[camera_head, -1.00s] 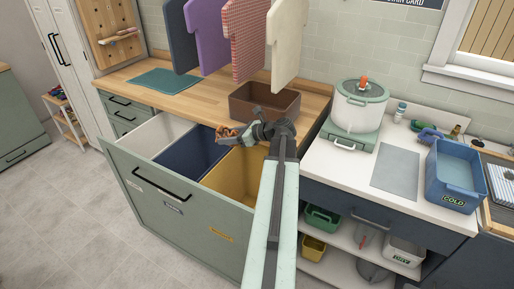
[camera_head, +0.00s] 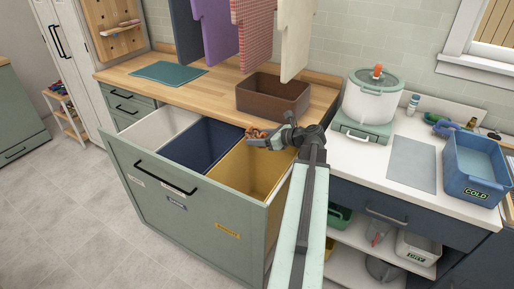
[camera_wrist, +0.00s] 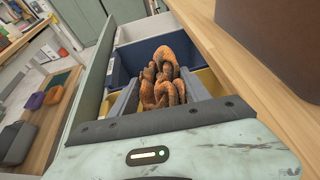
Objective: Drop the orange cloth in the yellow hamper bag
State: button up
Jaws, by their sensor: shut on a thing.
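The orange cloth (camera_head: 256,137) is a small crumpled bundle. In the wrist view the cloth (camera_wrist: 165,82) sits between the two grey fingers. My gripper (camera_head: 264,138) is shut on it and holds it above the drawer. The yellow hamper bag (camera_head: 247,175) is the right-hand bag in the pulled-out drawer. In the head view the cloth appears over the back left part of its opening. In the wrist view yellow bag (camera_wrist: 211,82) shows on both sides of the fingers, below the cloth. The bag's floor is mostly hidden there.
A navy bag (camera_head: 203,143) and a white bag (camera_head: 160,128) share the drawer (camera_head: 185,205). A brown box (camera_head: 272,98) stands on the wooden counter just behind. Several cloths hang above it. A white pot (camera_head: 367,97) and a blue basin (camera_head: 474,170) stand at the right.

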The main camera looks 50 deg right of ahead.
jog(key=shift+w+a+f, duration=0.1)
jog(key=shift+f, duration=0.1)
notch_tip(320, 180, down, 6)
jog(key=b, duration=0.5)
jog(key=shift+r, duration=0.1)
jog(key=o, duration=1.4)
jog(key=shift+o, duration=0.2)
jog(key=p+v, duration=0.2)
jog(key=v, duration=0.6)
jog(key=shift+p, duration=0.35)
